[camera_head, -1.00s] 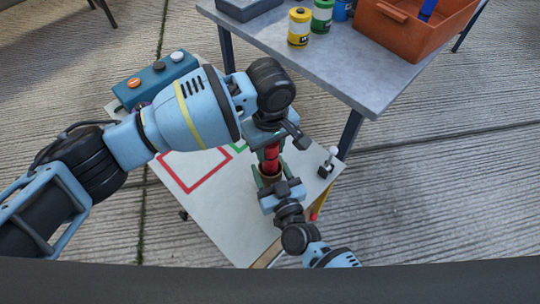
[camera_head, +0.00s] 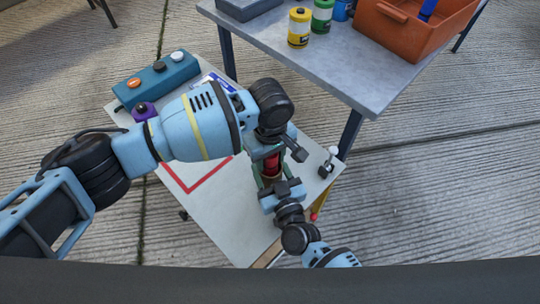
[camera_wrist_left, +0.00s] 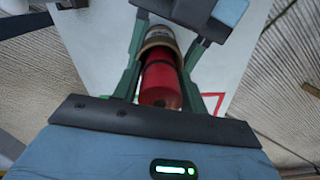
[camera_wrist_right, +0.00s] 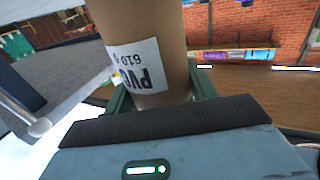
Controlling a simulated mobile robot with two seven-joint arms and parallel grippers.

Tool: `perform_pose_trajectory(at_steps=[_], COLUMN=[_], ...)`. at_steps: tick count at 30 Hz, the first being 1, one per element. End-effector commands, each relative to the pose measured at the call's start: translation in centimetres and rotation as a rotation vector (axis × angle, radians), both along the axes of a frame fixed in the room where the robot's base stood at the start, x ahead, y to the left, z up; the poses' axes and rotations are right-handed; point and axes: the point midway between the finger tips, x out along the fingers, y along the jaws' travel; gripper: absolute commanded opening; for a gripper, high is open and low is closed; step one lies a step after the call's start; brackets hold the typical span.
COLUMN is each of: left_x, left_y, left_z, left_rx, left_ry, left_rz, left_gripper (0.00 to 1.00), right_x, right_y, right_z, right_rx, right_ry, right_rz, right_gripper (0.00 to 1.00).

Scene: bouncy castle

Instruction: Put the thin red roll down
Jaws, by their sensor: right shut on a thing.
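The thin red roll (camera_head: 271,163) stands roughly upright between my two grippers. It shows red in the left wrist view (camera_wrist_left: 160,82), with a brown cardboard end beyond. My right gripper (camera_head: 272,182) is shut on its cardboard part, which carries a white PVC label in the right wrist view (camera_wrist_right: 140,50). My left gripper (camera_head: 268,170) is at the red part, with a finger on each side; it looks open around the roll. The white board (camera_head: 215,205) lies below, with a red outline (camera_head: 195,188) on it. My left arm hides part of the outline.
A teal box with buttons (camera_head: 155,80) and a purple object (camera_head: 144,111) are at the board's far left. A white-knobbed clamp (camera_head: 327,163) is at its right edge. A grey table (camera_head: 330,65) behind holds cans and an orange crate (camera_head: 400,40).

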Motion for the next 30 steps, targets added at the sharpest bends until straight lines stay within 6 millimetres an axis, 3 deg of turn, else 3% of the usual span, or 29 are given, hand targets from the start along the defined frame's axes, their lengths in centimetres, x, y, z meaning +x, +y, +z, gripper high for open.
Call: perform_pose_trajectory(at_steps=[3,14,19,30], left_x=[0.0,0.0,0.0,0.0], left_y=[0.0,0.0,-0.1,0.0], left_z=[0.0,0.5,2.8,9.9], left_rx=[0.000,-0.001,-0.003,-0.002], left_ry=[0.000,-0.001,-0.002,-0.001], left_rz=[0.000,-0.001,-0.001,0.000], left_gripper=[0.57,0.57,0.57,0.57], right_x=[0.0,0.0,0.0,0.0], right_y=[-0.1,-0.1,-0.1,-0.1], right_z=[-0.1,-0.1,-0.1,-0.1], right_rx=[-0.002,-0.002,-0.002,-0.003], right_ry=[0.001,0.001,0.001,0.001], right_rz=[-0.001,-0.001,-0.001,-0.001], right_gripper=[0.18,0.18,0.18,0.18])
